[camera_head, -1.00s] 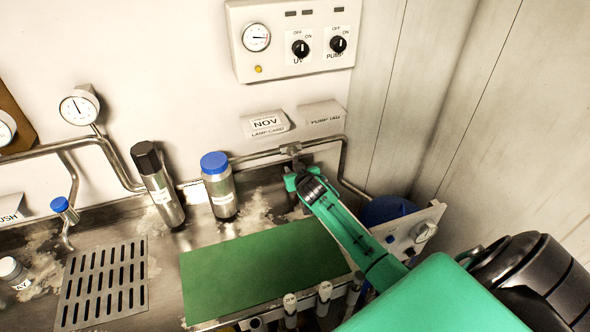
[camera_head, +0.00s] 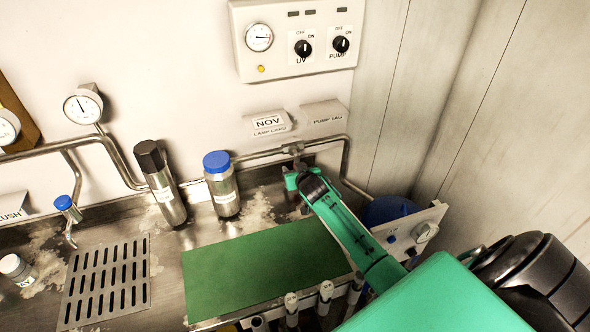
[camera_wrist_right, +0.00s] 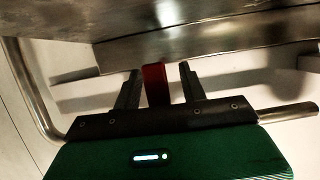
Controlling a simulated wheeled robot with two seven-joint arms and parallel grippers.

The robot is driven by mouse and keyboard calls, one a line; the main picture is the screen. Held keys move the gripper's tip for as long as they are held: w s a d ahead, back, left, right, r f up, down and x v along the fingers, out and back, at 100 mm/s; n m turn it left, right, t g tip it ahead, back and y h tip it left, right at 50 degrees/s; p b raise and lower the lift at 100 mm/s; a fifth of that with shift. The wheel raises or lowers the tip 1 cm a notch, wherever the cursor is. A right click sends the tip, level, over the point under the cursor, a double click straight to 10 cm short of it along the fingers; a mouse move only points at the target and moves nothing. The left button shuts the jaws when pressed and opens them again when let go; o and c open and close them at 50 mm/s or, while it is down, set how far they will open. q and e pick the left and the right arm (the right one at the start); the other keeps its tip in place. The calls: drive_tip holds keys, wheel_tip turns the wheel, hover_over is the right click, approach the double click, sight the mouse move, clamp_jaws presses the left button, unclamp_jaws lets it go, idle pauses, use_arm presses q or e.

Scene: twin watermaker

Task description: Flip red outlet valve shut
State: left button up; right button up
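The red outlet valve's handle (camera_wrist_right: 156,86) shows in the right wrist view as a short red bar. It sits between the two dark fingers of my right gripper (camera_wrist_right: 159,84), with a gap on each side. The fingers are apart and I see no contact with the handle. In the head view my right gripper (camera_head: 296,176) is at the pipe fitting by the back wall, at the right end of the steel counter. The red handle is hidden there behind the gripper and arm. My left gripper is not in view.
A pipe (camera_head: 262,153) runs along the wall behind the gripper. A blue-capped bottle (camera_head: 222,190) and a black-capped cylinder (camera_head: 165,195) stand to its left. A green mat (camera_head: 255,268) lies in front. A panelled wall (camera_head: 420,100) closes off the right side.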

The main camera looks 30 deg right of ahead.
drive_tip(key=shift+s, duration=0.15)
drive_tip(key=b+v, duration=0.2)
drive_tip(key=v, duration=1.1)
drive_tip(key=shift+s+b, duration=0.3)
drive_tip(key=shift+b, duration=0.1)
drive_tip(key=shift+a+r, duration=0.1)
